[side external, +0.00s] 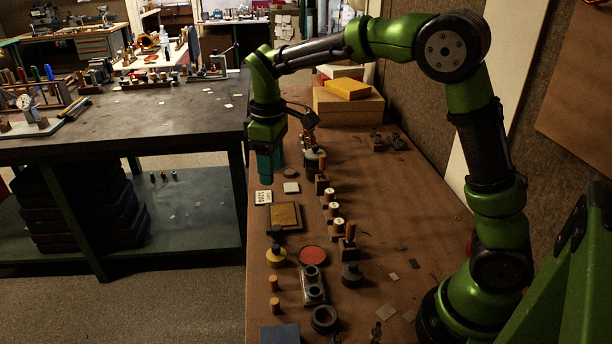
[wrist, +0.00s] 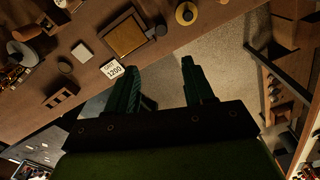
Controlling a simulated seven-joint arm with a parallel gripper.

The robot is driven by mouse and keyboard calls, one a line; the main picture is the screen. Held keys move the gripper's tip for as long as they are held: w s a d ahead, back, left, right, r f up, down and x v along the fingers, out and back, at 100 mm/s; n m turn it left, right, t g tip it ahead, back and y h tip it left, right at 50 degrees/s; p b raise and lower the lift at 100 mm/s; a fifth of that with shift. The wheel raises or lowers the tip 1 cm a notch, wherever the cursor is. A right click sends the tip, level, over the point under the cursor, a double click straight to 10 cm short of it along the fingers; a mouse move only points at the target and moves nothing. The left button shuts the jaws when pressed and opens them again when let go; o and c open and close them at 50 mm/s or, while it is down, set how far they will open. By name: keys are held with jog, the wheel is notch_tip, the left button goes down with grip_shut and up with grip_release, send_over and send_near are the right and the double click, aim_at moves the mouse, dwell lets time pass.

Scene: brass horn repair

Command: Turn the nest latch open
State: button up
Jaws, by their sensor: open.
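My gripper (side external: 268,168) is at the far left edge of the wooden bench, fingers pointing down. In the wrist view my gripper (wrist: 160,76) has its two teal fingers wide apart, with nothing between them but the floor beyond the bench edge. I cannot tell for certain which part is the nest latch. Small wooden blocks with dark fittings stand just right of the gripper, partly hidden by the arm; a dark block-like holder (wrist: 60,98) shows at the left in the wrist view. The gripper touches none of these that I can see.
A "1200" card (side external: 263,197), a framed tan pad (side external: 284,215) and a red disc (side external: 312,256) lie along the bench (side external: 385,215). Several round-topped pegs stand in a row. A yellow box (side external: 347,89) sits on cartons behind. The bench's right middle is mostly clear.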

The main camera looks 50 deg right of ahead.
send_near(276, 228)
jog(key=shift+n, duration=0.4)
notch_tip(276, 228, down, 9)
jog(key=shift+w+d+f, duration=0.1)
jog(key=shift+f, duration=0.05)
jog(key=shift+c, duration=0.4)
grip_shut()
